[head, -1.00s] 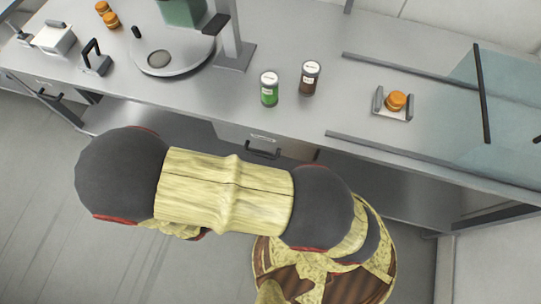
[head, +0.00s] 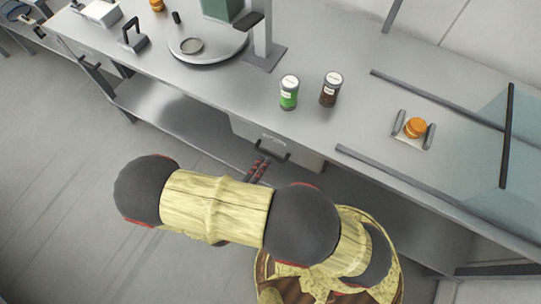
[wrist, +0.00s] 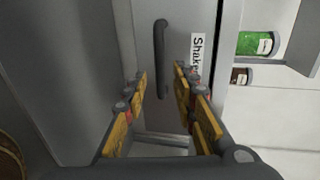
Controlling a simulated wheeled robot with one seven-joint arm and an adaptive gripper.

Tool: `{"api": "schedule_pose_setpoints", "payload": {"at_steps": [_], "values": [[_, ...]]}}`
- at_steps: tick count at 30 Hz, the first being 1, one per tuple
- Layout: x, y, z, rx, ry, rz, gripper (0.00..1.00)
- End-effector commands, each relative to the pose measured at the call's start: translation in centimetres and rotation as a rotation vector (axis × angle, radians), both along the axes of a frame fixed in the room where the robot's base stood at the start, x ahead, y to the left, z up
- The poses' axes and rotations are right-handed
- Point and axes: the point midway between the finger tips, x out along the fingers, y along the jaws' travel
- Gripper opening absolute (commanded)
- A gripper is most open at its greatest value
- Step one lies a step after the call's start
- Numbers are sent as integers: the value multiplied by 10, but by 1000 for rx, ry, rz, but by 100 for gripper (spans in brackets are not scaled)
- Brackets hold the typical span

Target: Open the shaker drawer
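The shaker drawer (head: 305,158) is a grey front under the counter edge with a dark bar handle (head: 272,151), and it looks shut. In the wrist view, the drawer front (wrist: 185,20) carries a label partly reading "Shake" (wrist: 197,55), and the handle (wrist: 160,50) runs up and down the picture. My gripper (wrist: 161,73) is open, with one finger on each side of the handle's lower part in the picture. I cannot tell whether the fingers touch it. In the head view my gripper (head: 260,170) shows just in front of the handle, partly hidden by my arm.
A green-filled shaker (head: 289,93) and a brown-filled shaker (head: 330,90) stand on the counter (head: 350,125) above the drawer. An orange round (head: 415,127) sits in a small holder to the right. A round plate (head: 208,42) is at the left. Floor in front is clear.

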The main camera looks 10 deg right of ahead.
Motion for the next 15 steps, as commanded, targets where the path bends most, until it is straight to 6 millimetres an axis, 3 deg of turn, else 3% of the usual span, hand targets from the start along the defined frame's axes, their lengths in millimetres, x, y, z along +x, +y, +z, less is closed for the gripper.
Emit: {"api": "schedule_pose_setpoints", "payload": {"at_steps": [9, 15], "values": [[33, -29, -11, 1, 0, -6, 28], [46, -37, -13, 2, 0, -2, 28]]}}
